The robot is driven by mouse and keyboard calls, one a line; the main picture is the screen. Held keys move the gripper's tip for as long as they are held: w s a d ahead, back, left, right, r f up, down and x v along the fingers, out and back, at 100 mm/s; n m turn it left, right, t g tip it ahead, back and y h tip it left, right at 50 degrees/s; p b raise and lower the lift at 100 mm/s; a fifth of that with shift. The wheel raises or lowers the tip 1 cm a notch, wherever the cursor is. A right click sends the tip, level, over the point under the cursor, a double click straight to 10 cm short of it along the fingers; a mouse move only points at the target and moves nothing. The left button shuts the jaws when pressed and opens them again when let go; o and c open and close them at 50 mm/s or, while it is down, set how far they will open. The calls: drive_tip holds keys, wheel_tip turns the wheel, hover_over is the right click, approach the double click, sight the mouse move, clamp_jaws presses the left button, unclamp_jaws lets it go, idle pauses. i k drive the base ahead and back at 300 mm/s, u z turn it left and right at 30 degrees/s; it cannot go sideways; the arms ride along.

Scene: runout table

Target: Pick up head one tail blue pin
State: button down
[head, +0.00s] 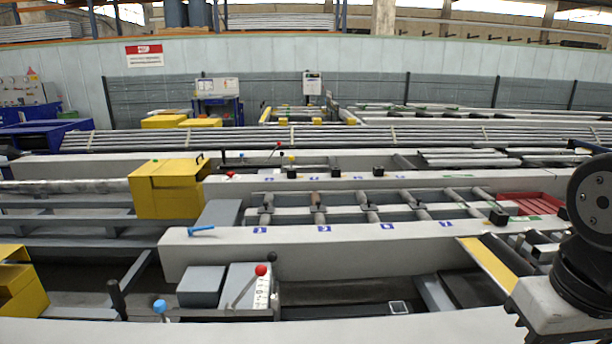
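A small blue pin (201,230) lies on the top of the near grey beam (340,238), close to its left end. A second blue piece, a round blue knob (160,306), stands upright lower down at the front left. I cannot tell from the view which one is the head one tail pin. Part of my arm shows at the right edge, far from both blue pieces. My gripper's fingers are not in view.
A red-knobbed lever (261,270) stands on a grey box in front of the beam. A yellow box (168,189) stands behind the pin to the left. Rollers (318,208) lie behind the beam. The beam top around the pin is clear.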

sight(159, 306)
drive_tip(key=u, duration=1.35)
drive_tip(key=k, duration=0.6)
drive_tip(key=u, duration=0.65)
drive_tip(key=i, duration=0.55)
drive_tip(key=u, duration=0.8)
drive_tip(key=i, duration=1.35)
drive_tip(key=z, duration=1)
drive_tip(key=i, duration=0.6)
drive_tip(key=z, duration=0.6)
